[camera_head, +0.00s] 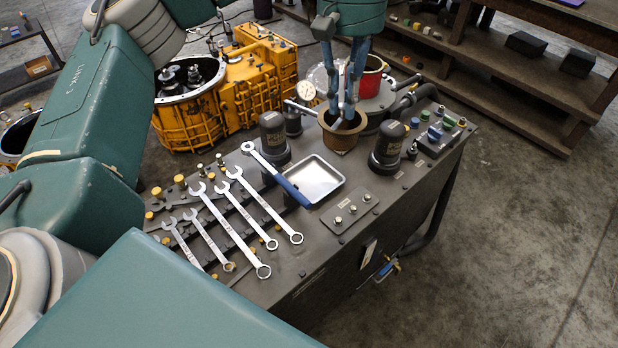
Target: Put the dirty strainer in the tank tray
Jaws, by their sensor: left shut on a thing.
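The dirty strainer (340,139) looks like a brown, open-topped cup, upright near the back middle of the dark tank top. My left gripper (345,118) comes down from above, with its blue-grey fingers reaching into the cup's mouth. It is shut on the strainer; the fingertips are partly hidden inside the rim. I cannot tell whether the strainer's base touches the tank. The tank tray (318,181) is a shallow silver tray, empty, in front of the strainer and slightly left. My right gripper is not in view.
Dark capped cylinders (387,148) and (273,138) flank the strainer and tray. A blue-handled wrench (288,186) lies at the tray's left edge, with several silver wrenches (229,216) farther left. A red container (369,80) and a gauge (306,90) stand behind.

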